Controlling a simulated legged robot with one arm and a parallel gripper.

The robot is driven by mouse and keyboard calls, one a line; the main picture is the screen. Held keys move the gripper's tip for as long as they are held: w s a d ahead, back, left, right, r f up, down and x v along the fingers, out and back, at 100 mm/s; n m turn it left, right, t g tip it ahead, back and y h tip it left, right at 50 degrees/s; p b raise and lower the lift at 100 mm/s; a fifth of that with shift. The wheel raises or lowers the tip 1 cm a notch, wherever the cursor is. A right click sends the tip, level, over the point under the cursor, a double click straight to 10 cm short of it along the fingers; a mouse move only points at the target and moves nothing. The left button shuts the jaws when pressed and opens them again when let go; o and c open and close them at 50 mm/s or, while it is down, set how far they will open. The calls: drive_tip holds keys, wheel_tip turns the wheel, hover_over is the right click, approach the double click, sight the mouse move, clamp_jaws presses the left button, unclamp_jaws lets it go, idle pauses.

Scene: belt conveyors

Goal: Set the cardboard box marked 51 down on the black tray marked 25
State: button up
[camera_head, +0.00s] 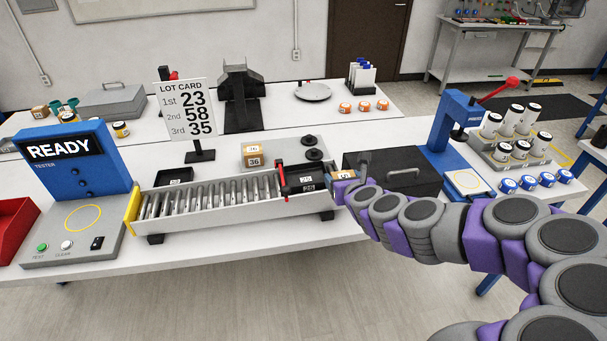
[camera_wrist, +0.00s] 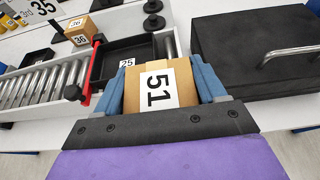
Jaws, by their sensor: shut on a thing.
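The cardboard box marked 51 (camera_wrist: 133,92) is between the blue fingers of my gripper (camera_wrist: 160,78) in the wrist view, its label facing the camera. In the head view, the box (camera_head: 345,174) is partly hidden by my gripper (camera_head: 350,184). My gripper is shut on it. The black tray marked 25 (camera_head: 306,186) lies at the right end of the roller conveyor, just left of the box. In the wrist view, the tray (camera_wrist: 122,62) is beyond the box, which hides part of it. I cannot tell how high the box is above the tray.
A red stop bar (camera_head: 281,181) stands at the tray's left side on the roller conveyor (camera_head: 205,195). A box marked 36 (camera_head: 256,156) is behind the conveyor. A black case with a handle (camera_head: 395,170) stands right of the tray. A lot card (camera_head: 188,108) stands further back.

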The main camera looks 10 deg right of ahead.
drive_tip(key=p, duration=0.1)
drive_tip(key=w+p, duration=0.1)
drive_tip(key=shift+a+r+p, duration=0.25)
drive_tip(key=shift+a+p, duration=0.05)
drive_tip(key=shift+a, duration=0.1)
drive_tip(key=p, duration=0.6)
hover_over(304, 176)
drive_tip(key=s+d, duration=0.1)
drive_tip(key=s, duration=0.1)
drive_tip(key=shift+w+f, duration=0.15)
drive_tip(key=shift+f, duration=0.65)
drive_tip(key=shift+w+d+f, duration=0.15)
drive_tip(key=shift+w+d, duration=0.1)
drive_tip(key=shift+w, duration=0.3)
drive_tip(key=shift+w+a, duration=0.15)
drive_tip(key=shift+w+a+f, duration=0.15)
drive_tip(key=shift+f, duration=0.15)
drive_tip(key=f, duration=0.1)
drive_tip(key=a+f, duration=0.1)
drive_tip(key=f, duration=0.1)
drive_tip(key=shift+a, duration=0.15)
drive_tip(key=shift+d, duration=0.3)
drive_tip(key=o, duration=1.1)
drive_tip(key=shift+d, duration=0.25)
drive_tip(key=shift+c, duration=0.2)
drive_tip(key=shift+o, duration=0.2)
drive_tip(key=shift+a, duration=0.35)
